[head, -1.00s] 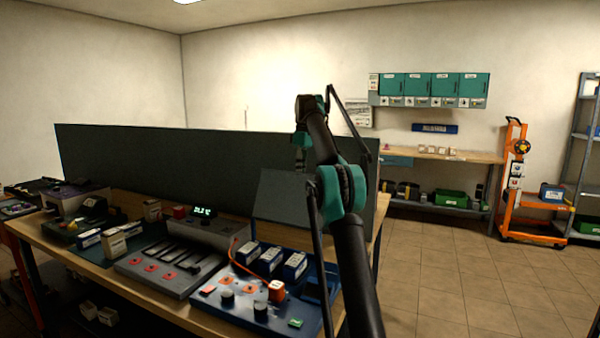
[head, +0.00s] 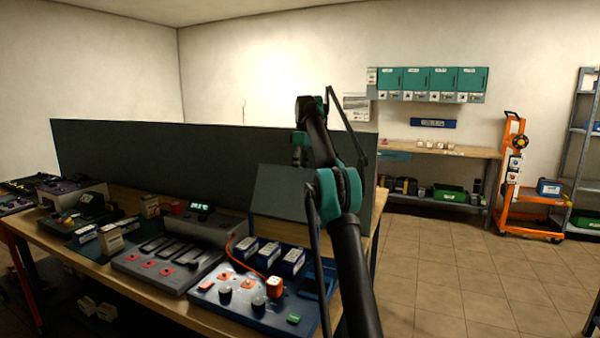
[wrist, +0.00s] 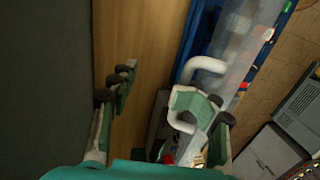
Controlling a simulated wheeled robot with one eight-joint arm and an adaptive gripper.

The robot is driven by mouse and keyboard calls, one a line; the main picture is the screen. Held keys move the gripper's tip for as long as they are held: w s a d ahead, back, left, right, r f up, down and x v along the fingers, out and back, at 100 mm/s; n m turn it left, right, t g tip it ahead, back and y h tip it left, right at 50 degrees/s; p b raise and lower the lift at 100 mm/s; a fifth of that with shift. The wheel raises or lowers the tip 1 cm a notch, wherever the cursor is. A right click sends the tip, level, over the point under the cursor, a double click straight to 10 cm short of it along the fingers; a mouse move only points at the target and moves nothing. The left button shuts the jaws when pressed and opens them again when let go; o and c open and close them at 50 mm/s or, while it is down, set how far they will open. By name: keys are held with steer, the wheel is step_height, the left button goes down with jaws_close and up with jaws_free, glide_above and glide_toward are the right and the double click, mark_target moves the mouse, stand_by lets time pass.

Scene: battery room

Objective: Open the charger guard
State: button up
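In the wrist view a clear panel (wrist: 238,45) with a white bar handle (wrist: 208,64) runs down the right side. My gripper (wrist: 160,92) is open, its two green-padded fingers wide apart. The right finger overlaps the handle and hides its middle; I cannot tell if they touch. Wood bench surface shows between the fingers. In the head view my gripper (head: 301,148) is small and partly hidden by my arm, above the panel.
The blue tray (head: 205,295) holds knobs, boxes and an orange-corded plug. A grey charger unit (head: 150,276) sits left of it on the wooden bench. A dark divider (head: 150,165) stands behind. The floor to the right (head: 460,280) is clear up to an orange cart (head: 511,175).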

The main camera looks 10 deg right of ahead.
steer(key=shift+a, duration=0.2)
stand_by(0.4)
steer(key=shift+s+a+r+t+h, duration=0.4)
steer(key=shift+s+a+r+t, duration=0.2)
steer(key=shift+s+r, duration=0.1)
steer(key=s+a+r, duration=0.2)
steer(key=s, duration=0.1)
steer(key=s+a+r, duration=0.1)
steer(key=s, duration=0.1)
steer(key=shift+s+a, duration=0.15)
steer(key=shift+s, duration=0.05)
steer(key=s+a+f, duration=0.4)
steer(key=s+a, duration=0.2)
steer(key=s, duration=0.3)
steer(key=s+a+f+t, duration=0.1)
steer(key=s+a+f, duration=0.4)
steer(key=s, duration=0.4)
steer(key=shift+a+h, duration=0.4)
steer(key=shift+f, duration=0.1)
